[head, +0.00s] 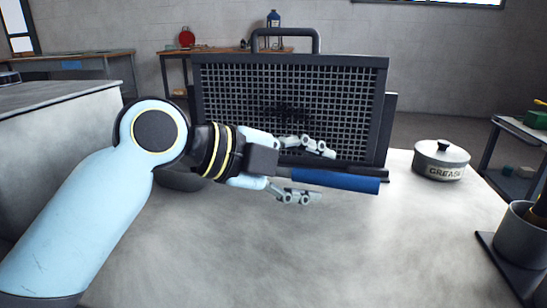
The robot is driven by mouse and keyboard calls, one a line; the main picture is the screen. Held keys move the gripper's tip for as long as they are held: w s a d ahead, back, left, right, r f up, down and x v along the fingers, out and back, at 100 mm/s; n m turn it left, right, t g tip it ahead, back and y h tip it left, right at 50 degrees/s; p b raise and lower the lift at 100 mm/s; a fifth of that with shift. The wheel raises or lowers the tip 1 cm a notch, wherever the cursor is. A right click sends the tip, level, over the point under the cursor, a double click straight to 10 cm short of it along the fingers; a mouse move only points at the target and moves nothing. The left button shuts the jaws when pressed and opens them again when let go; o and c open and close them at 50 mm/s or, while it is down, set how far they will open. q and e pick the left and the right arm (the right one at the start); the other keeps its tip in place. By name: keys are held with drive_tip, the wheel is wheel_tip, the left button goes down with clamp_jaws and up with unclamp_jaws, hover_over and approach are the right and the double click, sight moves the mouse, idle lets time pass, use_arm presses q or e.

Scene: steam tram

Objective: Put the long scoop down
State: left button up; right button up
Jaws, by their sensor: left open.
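The long scoop shows as a blue handle (337,181) lying roughly level, with its far end pointing right. My left gripper (314,174) is open, with one finger above the handle and one below it in the picture. The handle's left end passes behind or into the gripper. A dark rounded shape (180,180) shows under my left wrist; it may be the scoop's bowl, but I cannot tell. Whether the handle touches the worktop is not clear. My right gripper is not in view.
A dark mesh-fronted box (225,100) with a top handle stands behind the gripper on the pale worktop (330,255). A grey lidded pot (440,160) marked "GREASE" stands right. A grey cup (520,238) sits at the right edge. The front worktop is clear.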

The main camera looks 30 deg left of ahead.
use_arm(q)
drive_tip(key=p+v, duration=0.2)
drive_tip(key=v, duration=0.8)
drive_tip(key=shift+s+p, duration=0.2)
drive_tip(key=shift+p, duration=0.2)
drive_tip(key=shift+a+r, duration=0.1)
drive_tip(key=shift+r, duration=0.05)
idle(0.7)
